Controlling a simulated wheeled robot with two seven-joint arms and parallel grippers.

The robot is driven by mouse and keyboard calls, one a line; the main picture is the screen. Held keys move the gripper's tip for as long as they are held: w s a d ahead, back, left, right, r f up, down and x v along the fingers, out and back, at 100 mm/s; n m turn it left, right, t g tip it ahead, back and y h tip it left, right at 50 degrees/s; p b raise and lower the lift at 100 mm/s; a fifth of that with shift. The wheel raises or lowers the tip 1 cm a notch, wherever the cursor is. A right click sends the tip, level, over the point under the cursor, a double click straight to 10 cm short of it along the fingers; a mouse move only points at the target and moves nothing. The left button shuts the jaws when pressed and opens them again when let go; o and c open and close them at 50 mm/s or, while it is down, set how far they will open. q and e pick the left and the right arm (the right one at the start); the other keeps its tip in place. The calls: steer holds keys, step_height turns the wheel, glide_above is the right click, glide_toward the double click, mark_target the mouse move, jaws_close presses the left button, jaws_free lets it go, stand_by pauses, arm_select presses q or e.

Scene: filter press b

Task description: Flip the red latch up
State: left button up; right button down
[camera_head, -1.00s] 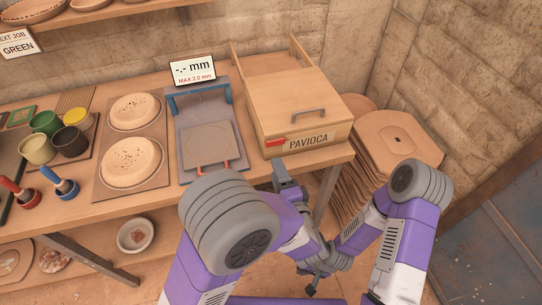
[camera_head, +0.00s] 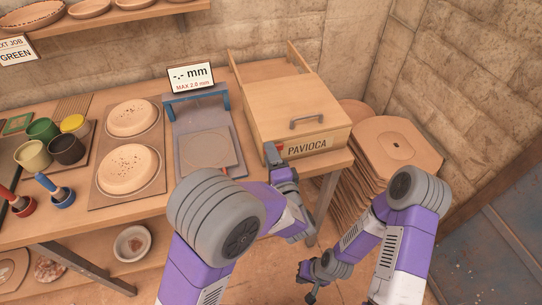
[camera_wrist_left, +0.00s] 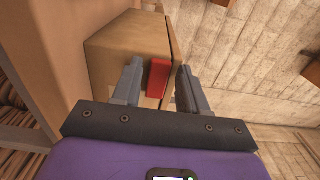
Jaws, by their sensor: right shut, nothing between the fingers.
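The red latch (camera_head: 280,147) is at the left front corner of the wooden box (camera_head: 285,100) labelled PAVIOCA. My left gripper (camera_head: 269,150) is at that corner and partly hides the latch. In the left wrist view my left gripper (camera_wrist_left: 156,80) is open. The red latch (camera_wrist_left: 158,78) shows between its two spread fingers, closer to the left one. I cannot tell whether a finger touches it. My right gripper (camera_head: 308,288) is shut and empty, low in front of the table and away from the box.
Left of the box stands a press plate (camera_head: 207,150) with a blue frame and a display (camera_head: 191,78). Pale discs on a board (camera_head: 130,150), cups and stamps are further left. A stack of boards (camera_head: 395,148) stands right of the box.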

arm_select(q)
jaws_close()
